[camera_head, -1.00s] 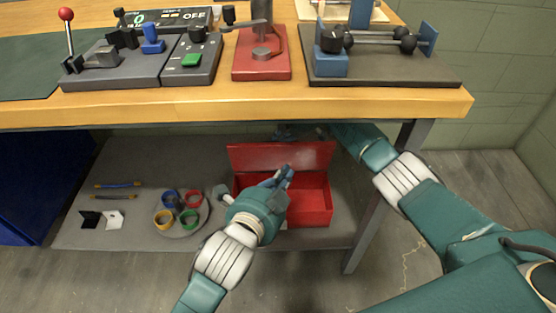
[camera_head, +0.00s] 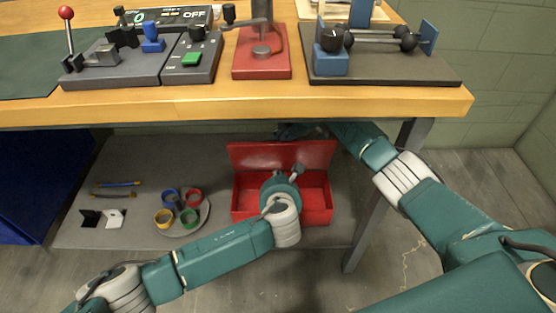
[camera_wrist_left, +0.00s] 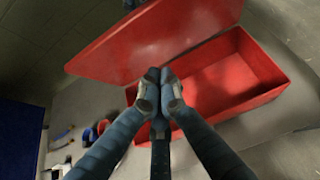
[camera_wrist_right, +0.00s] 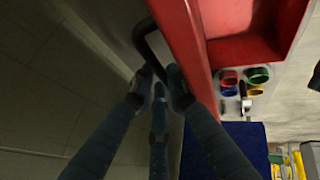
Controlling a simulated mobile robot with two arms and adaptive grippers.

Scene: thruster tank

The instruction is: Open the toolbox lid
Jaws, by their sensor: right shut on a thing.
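The red toolbox (camera_head: 318,207) stands on the grey lower shelf under the workbench. Its red lid (camera_head: 262,154) stands raised at the back, and the red inside shows. In the right wrist view, my right gripper (camera_wrist_right: 160,78) is shut on the black handle (camera_wrist_right: 148,35) on the lid's outer side. In the head view, that gripper (camera_head: 290,131) is partly hidden behind the lid, below the bench edge. My left gripper (camera_wrist_left: 160,80) is shut and empty, in front of the lid's inner face and over the box (camera_wrist_left: 245,80). I cannot tell if it touches the lid.
A round tray (camera_head: 202,222) with several coloured rings sits left of the toolbox. Screwdriver-like tools (camera_head: 117,184) and black and white pieces (camera_head: 113,217) lie farther left. The bench top (camera_head: 220,101) overhangs the shelf, and a bench leg (camera_head: 366,226) stands to the right.

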